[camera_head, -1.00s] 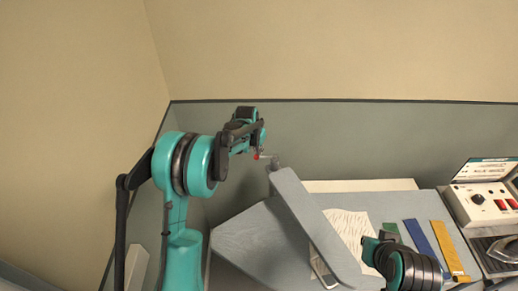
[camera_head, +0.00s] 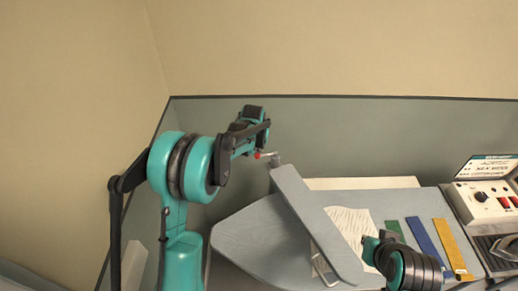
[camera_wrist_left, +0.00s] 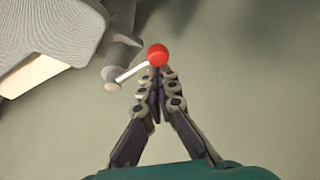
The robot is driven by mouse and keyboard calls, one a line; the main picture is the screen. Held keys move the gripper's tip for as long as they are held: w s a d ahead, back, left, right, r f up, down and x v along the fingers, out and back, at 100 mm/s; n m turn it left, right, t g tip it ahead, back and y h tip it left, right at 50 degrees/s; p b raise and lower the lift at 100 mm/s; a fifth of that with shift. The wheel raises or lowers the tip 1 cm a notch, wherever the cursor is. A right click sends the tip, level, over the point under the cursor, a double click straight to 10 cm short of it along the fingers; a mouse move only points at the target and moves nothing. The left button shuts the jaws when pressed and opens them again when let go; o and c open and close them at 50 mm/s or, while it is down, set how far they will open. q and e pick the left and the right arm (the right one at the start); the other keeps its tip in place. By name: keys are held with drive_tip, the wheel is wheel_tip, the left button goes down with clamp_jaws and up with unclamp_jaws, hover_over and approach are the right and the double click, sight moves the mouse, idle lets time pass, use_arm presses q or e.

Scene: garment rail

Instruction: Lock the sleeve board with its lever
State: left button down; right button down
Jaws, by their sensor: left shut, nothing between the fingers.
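The sleeve board (camera_head: 315,222) is a long grey padded board, raised and slanting over the table. In the left wrist view, the lever (camera_wrist_left: 131,71) runs from a round pivot up to the red knob (camera_wrist_left: 158,54). My left gripper (camera_wrist_left: 158,76) is shut and empty, its tips right at the knob's near side; whether they touch I cannot tell. In the head view, the left gripper (camera_head: 256,147) is small and partly hidden by its wrist.
The grey table (camera_head: 255,243) holds a white patterned sheet (camera_head: 350,226) and green, blue (camera_head: 426,240) and yellow (camera_head: 449,245) strips. A control box (camera_head: 485,203) and an iron stand at the right. My right forearm covers the table's front. A grey partition (camera_head: 330,140) stands behind.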

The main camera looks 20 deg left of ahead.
use_arm(q)
drive_tip(key=s+n+b, duration=0.1)
drive_tip(key=s+d+n+y, duration=0.1)
drive_tip(key=n, duration=0.1)
drive_tip(key=shift+d+f+n+b, duration=0.1)
drive_tip(key=shift+n+b, duration=0.2)
drive_tip(key=shift+b, duration=0.05)
drive_tip(key=shift+s+d+n+g+y+b, duration=0.45)
drive_tip(key=shift+d+n, duration=0.5)
drive_tip(key=shift+n, duration=0.55)
drive_tip(key=shift+s+d+n+g+y+b, duration=0.45)
drive_tip(key=shift+d+n, duration=0.5)
drive_tip(key=shift+n, duration=0.55)
drive_tip(key=shift+s+d+n+g+y+b, duration=0.3)
drive_tip(key=shift+s+d+n+b, duration=0.2)
drive_tip(key=shift+d+n, duration=0.75)
drive_tip(key=shift+w+a+n, duration=0.1)
drive_tip(key=shift+a+n, duration=0.05)
drive_tip(key=shift+n, duration=0.1)
drive_tip(key=shift+a, duration=0.1)
